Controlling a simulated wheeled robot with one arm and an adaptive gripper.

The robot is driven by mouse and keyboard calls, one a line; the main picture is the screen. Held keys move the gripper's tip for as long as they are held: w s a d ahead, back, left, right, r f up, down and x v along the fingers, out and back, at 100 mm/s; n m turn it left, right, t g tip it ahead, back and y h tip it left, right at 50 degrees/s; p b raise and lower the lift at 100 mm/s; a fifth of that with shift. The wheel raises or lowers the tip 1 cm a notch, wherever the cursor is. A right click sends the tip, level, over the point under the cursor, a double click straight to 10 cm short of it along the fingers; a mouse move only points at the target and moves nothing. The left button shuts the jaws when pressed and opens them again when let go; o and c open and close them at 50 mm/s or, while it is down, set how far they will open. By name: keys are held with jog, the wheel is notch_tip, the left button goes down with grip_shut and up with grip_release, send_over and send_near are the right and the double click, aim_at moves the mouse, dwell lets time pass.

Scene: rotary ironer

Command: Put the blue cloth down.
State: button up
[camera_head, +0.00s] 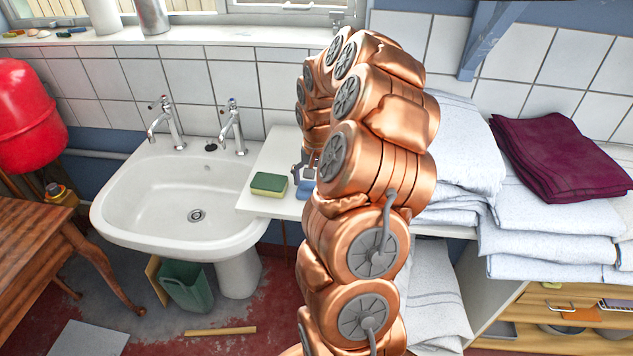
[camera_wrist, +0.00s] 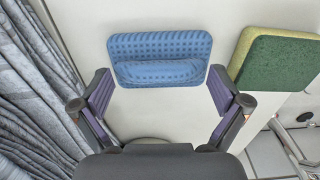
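The blue cloth (camera_wrist: 160,52) is a folded, checked piece with a raised fold across its middle. It appears to lie on the white counter (camera_wrist: 165,112) beside the sponge. In the head view only a small part of the cloth (camera_head: 304,190) shows, the rest being hidden by my arm. My gripper (camera_wrist: 161,78) has its two purple-padded fingers spread wide, with the tips near the cloth's left and right lower corners. Nothing is clamped between them. In the head view my gripper (camera_head: 306,172) is just above the counter.
A green and yellow sponge (camera_head: 268,184) lies left of the cloth. The sink (camera_head: 165,205) with two taps is farther left. Folded white towels (camera_head: 455,150) and a maroon cloth (camera_head: 562,157) are stacked at right. Grey-blue fabric (camera_wrist: 35,90) borders the wrist view's left.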

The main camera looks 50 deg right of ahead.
jog(key=shift+r, duration=0.15)
notch_tip(320, 180, up, 12)
jog(key=b, duration=0.3)
dwell(0.4)
jog(key=shift+a, duration=0.15)
jog(key=s+a+r+n, duration=0.1)
jog(key=s+a+n, duration=0.2)
jog(key=a, duration=0.8)
jog(key=s+a+r+n, duration=0.1)
jog(key=s+a+n, duration=0.15)
jog(key=a, duration=0.75)
jog(key=s+a+f+n+g, duration=0.1)
jog(key=s+a+f+n, duration=0.1)
jog(key=s+a, duration=0.3)
jog(key=s+a+f+n, duration=0.3)
jog(key=s+a, duration=0.3)
jog(key=s, duration=0.7)
jog(key=shift+f+g, duration=0.4)
jog(key=shift+f, duration=0.35)
